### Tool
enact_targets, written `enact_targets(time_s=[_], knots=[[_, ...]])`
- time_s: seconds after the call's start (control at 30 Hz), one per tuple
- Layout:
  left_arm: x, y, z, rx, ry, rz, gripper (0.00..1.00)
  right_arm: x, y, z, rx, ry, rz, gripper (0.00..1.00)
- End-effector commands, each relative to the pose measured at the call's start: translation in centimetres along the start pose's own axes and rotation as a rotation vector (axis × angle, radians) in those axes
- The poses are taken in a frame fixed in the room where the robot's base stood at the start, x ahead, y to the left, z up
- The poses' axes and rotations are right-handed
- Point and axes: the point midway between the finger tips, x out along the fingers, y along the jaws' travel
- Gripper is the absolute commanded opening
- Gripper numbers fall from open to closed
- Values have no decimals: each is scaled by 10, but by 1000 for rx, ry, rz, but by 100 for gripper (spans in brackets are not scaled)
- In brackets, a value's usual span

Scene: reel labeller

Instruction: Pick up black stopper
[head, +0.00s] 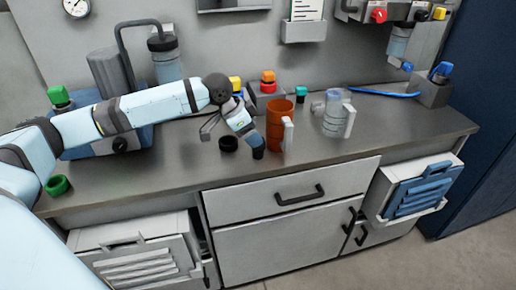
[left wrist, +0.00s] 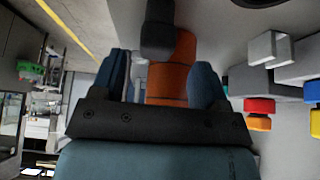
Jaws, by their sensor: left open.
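A small black stopper (head: 258,153) stands on the grey workbench, just below the tips of my left gripper (head: 253,139). In the left wrist view the dark stopper (left wrist: 158,38) shows ahead, in line with the gap between the two blue fingers (left wrist: 161,78). The fingers are apart and nothing is clamped between them. An orange mug (head: 280,124) with a pale handle stands close to the right of the stopper; its orange wall (left wrist: 167,85) also shows in the wrist view. My right gripper is not in view.
A black ring (head: 228,144) lies left of the gripper. A clear jug (head: 333,115) stands right of the mug. Yellow, red and teal pieces (head: 301,92) sit behind. A green ring (head: 57,185) lies at the left front. The bench front is mostly clear.

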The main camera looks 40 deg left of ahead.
Motion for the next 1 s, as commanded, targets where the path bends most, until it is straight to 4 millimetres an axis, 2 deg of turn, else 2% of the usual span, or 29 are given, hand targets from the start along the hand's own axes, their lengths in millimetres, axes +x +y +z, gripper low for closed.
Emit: enact_targets(time_s=[0.1, 0.23, 0.47, 0.5, 0.7, 0.73, 1.0], knots=[[21, 5, 3, 1, -1, 3, 68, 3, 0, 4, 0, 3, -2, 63], [38, 5, 3, 1, 1, 1, 68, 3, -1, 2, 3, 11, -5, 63], [41, 5, 3, 1, 0, 0, 68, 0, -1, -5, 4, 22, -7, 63], [41, 5, 3, 1, 0, 0, 66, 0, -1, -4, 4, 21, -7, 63], [41, 5, 3, 1, 0, 0, 20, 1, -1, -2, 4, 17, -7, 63], [41, 5, 3, 1, 0, 0, 15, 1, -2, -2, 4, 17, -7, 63], [40, 5, 2, 1, 0, 0, 15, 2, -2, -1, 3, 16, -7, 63]])
